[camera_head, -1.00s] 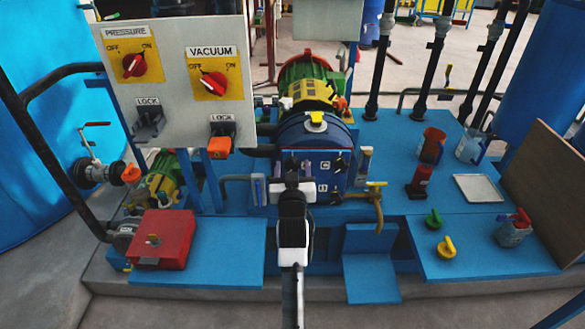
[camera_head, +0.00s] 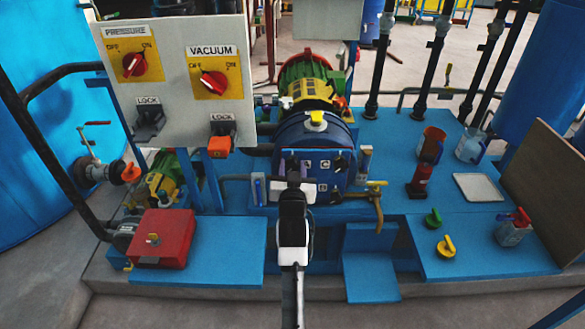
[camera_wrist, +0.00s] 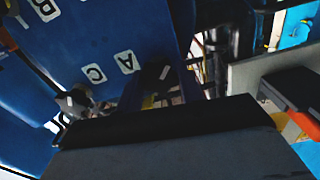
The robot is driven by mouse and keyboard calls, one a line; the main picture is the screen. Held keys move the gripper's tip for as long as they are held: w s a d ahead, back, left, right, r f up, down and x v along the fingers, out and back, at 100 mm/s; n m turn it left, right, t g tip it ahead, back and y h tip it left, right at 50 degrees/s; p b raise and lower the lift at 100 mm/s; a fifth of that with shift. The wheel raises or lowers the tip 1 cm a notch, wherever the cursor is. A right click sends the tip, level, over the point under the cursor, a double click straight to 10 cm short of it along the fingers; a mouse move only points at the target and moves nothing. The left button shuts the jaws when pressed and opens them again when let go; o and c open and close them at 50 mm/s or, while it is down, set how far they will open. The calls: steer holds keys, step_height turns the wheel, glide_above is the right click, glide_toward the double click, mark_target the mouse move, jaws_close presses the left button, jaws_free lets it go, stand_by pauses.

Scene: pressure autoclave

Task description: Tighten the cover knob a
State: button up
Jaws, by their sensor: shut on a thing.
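The blue round cover (camera_head: 318,135) faces me at the middle of the skid in the head view, with small white letter labels on its lower panel. In the wrist view the cover (camera_wrist: 70,35) fills the upper left, with the letters A, B and C readable. My gripper (camera_head: 297,168) is up against this panel, and its dark body (camera_wrist: 165,135) spans the bottom of the wrist view. It is shut on the cover knob a, mostly hidden by the gripper. A dark knob (camera_wrist: 161,74) shows beside the letter A in the wrist view.
The switch panel (camera_head: 175,85) with red dials and locks hangs close on the left. A yellow-handled valve (camera_head: 377,195) stands right of my gripper. A red box (camera_head: 162,240), red bottle (camera_head: 419,183) and cups stand on the blue deck (camera_head: 400,140).

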steer(key=m, duration=1.3)
steer(key=shift+m, duration=0.3)
steer(key=m+b, duration=0.1)
steer(key=m, duration=0.6)
steer(key=m+b, duration=0.1)
steer(key=m, duration=0.2)
steer(key=shift+f+m, duration=0.1)
steer(key=shift+m, duration=0.2)
steer(key=shift+m+b, duration=0.35)
steer(key=shift+m, duration=1.25)
steer(key=o, duration=1)
